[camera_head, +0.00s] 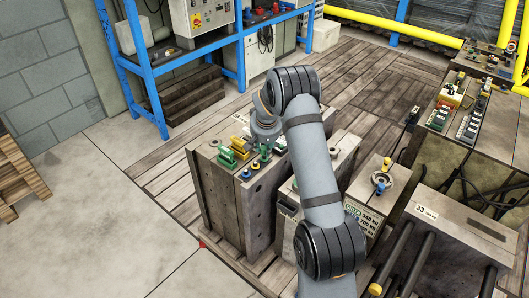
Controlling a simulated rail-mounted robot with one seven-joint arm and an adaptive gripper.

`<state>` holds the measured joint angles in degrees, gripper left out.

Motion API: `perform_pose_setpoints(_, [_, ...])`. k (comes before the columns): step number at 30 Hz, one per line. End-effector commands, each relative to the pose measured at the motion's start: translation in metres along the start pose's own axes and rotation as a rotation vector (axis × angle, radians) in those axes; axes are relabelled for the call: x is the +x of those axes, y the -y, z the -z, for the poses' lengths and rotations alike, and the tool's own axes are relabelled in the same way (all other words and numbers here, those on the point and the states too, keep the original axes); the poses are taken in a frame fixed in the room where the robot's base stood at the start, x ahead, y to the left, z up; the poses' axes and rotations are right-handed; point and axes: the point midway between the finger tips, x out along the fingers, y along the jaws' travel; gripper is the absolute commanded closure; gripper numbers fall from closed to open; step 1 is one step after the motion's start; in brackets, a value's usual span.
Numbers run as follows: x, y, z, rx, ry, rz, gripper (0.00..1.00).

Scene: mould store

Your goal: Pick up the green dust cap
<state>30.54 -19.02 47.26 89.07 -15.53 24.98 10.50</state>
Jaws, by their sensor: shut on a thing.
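My gripper (265,149) points down over the top of a grey steel mould block (228,196), at the end of my bent arm. The fingers are small and partly hidden by my wrist. They are shut on a small green thing just below them, which looks like the green dust cap (265,158). I cannot tell whether it is clear of the block top. Other green parts (227,157) sit at the block's left side, beside a yellow part (240,145).
More mould blocks (368,195) stand to the right. A blue-framed bench (150,85) is behind left.

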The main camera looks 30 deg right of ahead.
Motion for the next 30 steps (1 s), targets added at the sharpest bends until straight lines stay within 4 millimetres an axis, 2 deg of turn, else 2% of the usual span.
perform_pose_setpoints(2, [-0.016,0.001,0.009,0.001,-0.008,0.001,0.86])
perform_pose_setpoints(12, [-0.058,-0.074,0.020,0.005,-0.003,-0.001,0.86])
perform_pose_setpoints(18, [-0.076,-0.104,0.025,0.002,0.000,-0.001,0.86])
perform_pose_setpoints(22, [-0.082,-0.114,0.027,0.002,0.000,-0.001,0.86])
perform_pose_setpoints(30, [-0.084,-0.117,0.027,0.000,0.001,0.000,0.86])
